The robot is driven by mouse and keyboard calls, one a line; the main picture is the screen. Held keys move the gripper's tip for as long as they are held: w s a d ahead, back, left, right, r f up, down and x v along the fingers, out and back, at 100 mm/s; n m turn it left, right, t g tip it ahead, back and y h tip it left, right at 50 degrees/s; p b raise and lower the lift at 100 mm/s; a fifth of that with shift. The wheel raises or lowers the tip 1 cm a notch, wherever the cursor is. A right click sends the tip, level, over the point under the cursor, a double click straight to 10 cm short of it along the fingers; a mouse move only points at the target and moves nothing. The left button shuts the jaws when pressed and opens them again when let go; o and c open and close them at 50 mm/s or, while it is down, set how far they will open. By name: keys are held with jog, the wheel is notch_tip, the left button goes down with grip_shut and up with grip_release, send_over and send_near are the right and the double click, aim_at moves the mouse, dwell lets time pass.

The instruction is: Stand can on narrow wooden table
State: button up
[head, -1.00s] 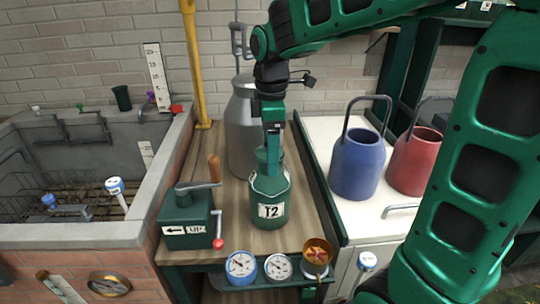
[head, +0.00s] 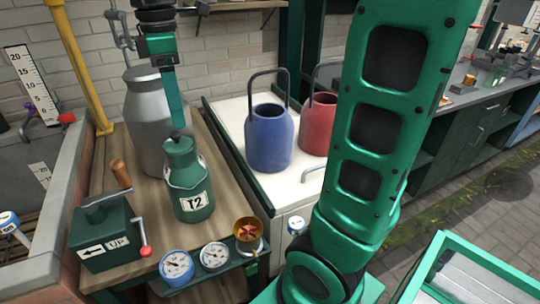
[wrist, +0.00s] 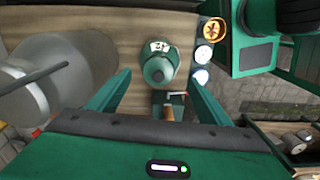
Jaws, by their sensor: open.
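The green can (head: 190,190) labelled T2 stands upright on the narrow wooden table (head: 225,190), near its front. The can also shows from above in the wrist view (wrist: 158,68), with bare table wood (wrist: 105,25) beside it. My gripper (head: 178,128) is above the can's top, fingers pointing down. In the wrist view its two fingers (wrist: 159,76) are spread wide, with the can seen between and beyond them and nothing held. The far finger is hidden in the head view.
A large grey metal churn (head: 145,120) stands behind the can. A green crank box (head: 100,235) is at the front left. Gauges (head: 176,265) and a brass cup (head: 248,232) line the front ledge. Blue (head: 268,140) and red (head: 318,125) pails stand on the white counter to the right.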

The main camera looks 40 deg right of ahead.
jog(key=s+d+f+m, duration=0.8)
jog(key=s+m, duration=0.2)
jog(key=s, duration=0.1)
jog(key=s+d+f+m, duration=0.8)
jog(key=s+m, duration=0.2)
jog(key=s, duration=0.2)
jog(key=shift+d, duration=0.15)
